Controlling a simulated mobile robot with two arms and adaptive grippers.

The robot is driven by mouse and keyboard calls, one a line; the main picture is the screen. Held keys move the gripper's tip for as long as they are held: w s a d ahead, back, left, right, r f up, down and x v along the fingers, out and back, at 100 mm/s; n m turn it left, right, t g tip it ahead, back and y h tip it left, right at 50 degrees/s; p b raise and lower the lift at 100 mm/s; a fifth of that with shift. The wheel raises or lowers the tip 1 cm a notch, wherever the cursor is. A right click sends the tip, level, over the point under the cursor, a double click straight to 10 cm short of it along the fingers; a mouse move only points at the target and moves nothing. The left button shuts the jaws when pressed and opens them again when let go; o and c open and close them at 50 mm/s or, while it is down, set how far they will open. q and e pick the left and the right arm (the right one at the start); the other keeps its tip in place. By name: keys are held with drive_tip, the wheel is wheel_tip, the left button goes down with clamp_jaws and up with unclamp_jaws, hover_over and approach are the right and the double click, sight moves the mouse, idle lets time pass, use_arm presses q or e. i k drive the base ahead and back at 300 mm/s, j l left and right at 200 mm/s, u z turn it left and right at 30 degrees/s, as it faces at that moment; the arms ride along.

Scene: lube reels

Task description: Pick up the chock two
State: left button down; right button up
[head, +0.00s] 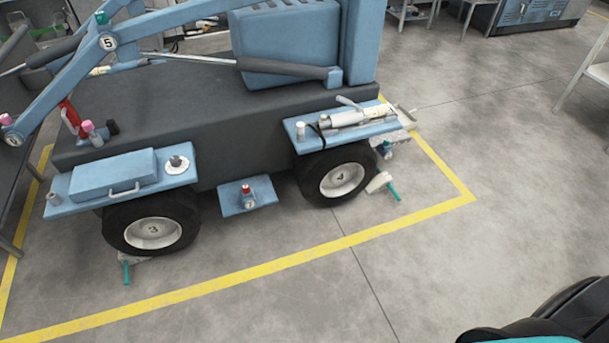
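Two pale wheel chocks with teal handles show in the head view, and no readable label tells which is chock two. One chock (379,182) lies on the floor at the right of the wheel marked 4 (340,180), its teal handle pointing down and right. The other chock (134,258) is at the foot of the wheel marked 3 (152,233), mostly hidden by the tyre, with its teal handle pointing toward the front. Neither of my grippers is in view.
A blue and dark grey lift machine (215,120) stands inside a yellow floor line (290,262). Blue side trays and a low step (232,206) jut out between and above the wheels. Benches stand at the back.

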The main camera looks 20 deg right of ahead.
sight(383, 181)
drive_tip(key=i+l+u, duration=0.1)
drive_tip(key=l+u, duration=0.2)
drive_tip(key=u, duration=0.15)
drive_tip(key=l+u, duration=0.25)
drive_tip(key=u, duration=0.2)
drive_tip(key=l+u, duration=0.7)
drive_tip(key=u, duration=0.25)
drive_tip(key=k+l, duration=0.2)
drive_tip(key=l, duration=0.5)
drive_tip(key=k+l, duration=0.2)
drive_tip(key=l, duration=0.45)
drive_tip(key=k+l, duration=0.15)
drive_tip(key=l, duration=0.55)
drive_tip(key=k+l, duration=0.2)
drive_tip(key=l, duration=0.5)
drive_tip(key=k+l, duration=0.2)
drive_tip(key=l, duration=0.5)
drive_tip(key=k+l, duration=0.2)
drive_tip(key=l, duration=0.45)
drive_tip(key=k+l, duration=0.15)
drive_tip(key=l, duration=0.55)
drive_tip(key=k+l, duration=0.2)
drive_tip(key=l, duration=0.5)
